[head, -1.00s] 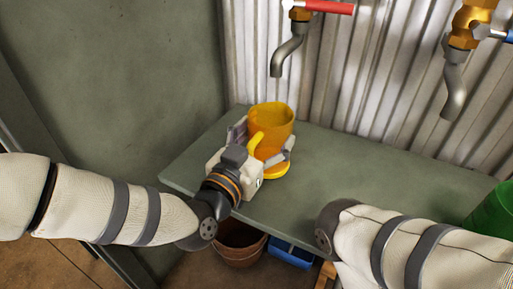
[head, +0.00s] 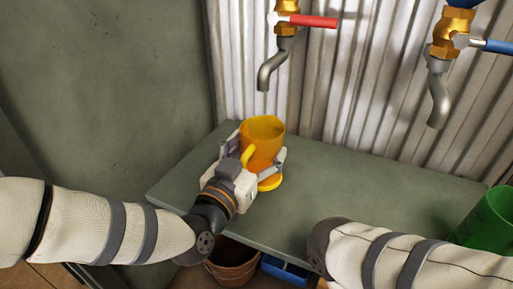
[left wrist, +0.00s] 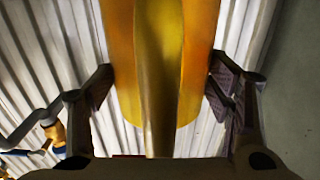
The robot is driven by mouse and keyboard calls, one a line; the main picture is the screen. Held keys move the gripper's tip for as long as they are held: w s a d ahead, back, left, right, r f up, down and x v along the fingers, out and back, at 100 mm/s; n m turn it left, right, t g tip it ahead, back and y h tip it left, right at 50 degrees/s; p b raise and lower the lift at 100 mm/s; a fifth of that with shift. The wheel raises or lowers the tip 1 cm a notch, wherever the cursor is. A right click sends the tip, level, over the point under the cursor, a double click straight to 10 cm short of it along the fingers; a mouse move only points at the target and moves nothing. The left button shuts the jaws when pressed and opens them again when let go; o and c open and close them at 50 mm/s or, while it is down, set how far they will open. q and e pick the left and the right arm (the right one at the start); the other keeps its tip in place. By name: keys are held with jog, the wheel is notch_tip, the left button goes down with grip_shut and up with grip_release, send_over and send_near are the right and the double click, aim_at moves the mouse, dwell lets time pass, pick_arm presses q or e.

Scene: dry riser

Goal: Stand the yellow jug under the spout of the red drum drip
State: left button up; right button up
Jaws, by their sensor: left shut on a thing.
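The yellow jug (head: 264,136) is upright over the grey-green shelf (head: 370,178), with its handle facing my left gripper (head: 257,160). That gripper is shut on the jug, one finger on each side of its body. The left wrist view shows the jug (left wrist: 122,60) close up, its handle (left wrist: 158,80) down the middle. The grey spout (head: 264,76) of the red-handled tap (head: 312,21) appears above the jug in the head view. I cannot tell whether the jug's base touches the shelf. The drum and my right gripper are out of view.
A second tap with a blue handle (head: 490,45) hangs to the right. A green container (head: 490,222) stands at the shelf's right. Corrugated metal (head: 340,100) closes the back. A brown pot (head: 232,262) and a blue object (head: 284,270) are below the shelf.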

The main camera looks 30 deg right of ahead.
pick_arm(q)
jog(key=shift+f, duration=0.15)
jog(key=o, duration=1.3)
jog(key=shift+s+a, duration=0.1)
